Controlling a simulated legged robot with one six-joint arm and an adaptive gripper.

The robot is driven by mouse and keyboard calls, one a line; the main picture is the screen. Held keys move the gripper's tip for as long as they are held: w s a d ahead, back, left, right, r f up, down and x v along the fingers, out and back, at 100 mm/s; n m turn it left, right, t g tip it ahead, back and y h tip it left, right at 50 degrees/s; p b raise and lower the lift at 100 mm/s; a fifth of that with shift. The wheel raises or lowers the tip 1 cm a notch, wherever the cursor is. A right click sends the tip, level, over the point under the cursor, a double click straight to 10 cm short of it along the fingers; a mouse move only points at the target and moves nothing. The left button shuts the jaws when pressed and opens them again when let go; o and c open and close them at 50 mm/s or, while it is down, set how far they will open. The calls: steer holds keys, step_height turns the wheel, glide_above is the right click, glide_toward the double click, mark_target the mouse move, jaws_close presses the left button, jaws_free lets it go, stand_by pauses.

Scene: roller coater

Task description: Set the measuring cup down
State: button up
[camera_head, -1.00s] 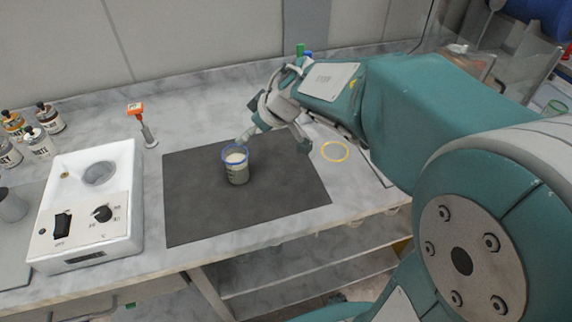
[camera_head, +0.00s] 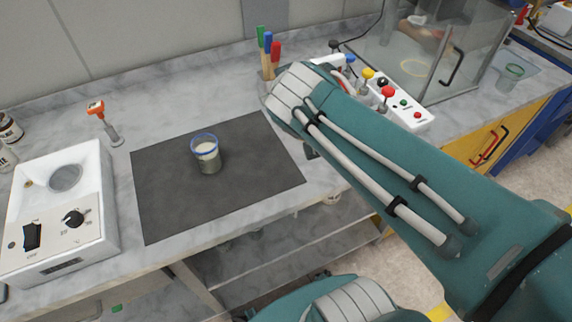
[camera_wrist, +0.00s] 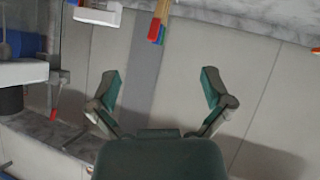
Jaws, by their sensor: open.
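The measuring cup (camera_head: 206,158) stands upright on the dark mat (camera_head: 160,206) in the head view. It is clear with a blue rim and holds a pale content. My gripper is hidden behind my arm in the head view, to the right of the cup and apart from it. In the wrist view my gripper (camera_wrist: 160,88) is open with nothing between its fingers. The wrist view faces the wall, and the cup is not in it.
A white heater-like device (camera_head: 62,215) stands left of the mat. An orange-topped tool (camera_head: 100,115) stands behind it. Colored-handled tools (camera_head: 268,52) and a control box with knobs (camera_head: 400,105) stand at the back right, near my arm. A glass enclosure (camera_head: 430,50) is beyond.

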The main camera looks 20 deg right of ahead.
steer(key=s+a+f+g+y, duration=0.2)
steer(key=s+f, duration=0.1)
steer(key=s, duration=0.3)
steer(key=s+a+f+g+y, duration=0.2)
steer(key=s+a+f+g, duration=0.1)
steer(key=s, duration=0.3)
steer(key=shift+s+a+f, duration=0.15)
steer(key=shift+a+f, duration=0.2)
steer(key=shift+f, duration=0.15)
stand_by(0.3)
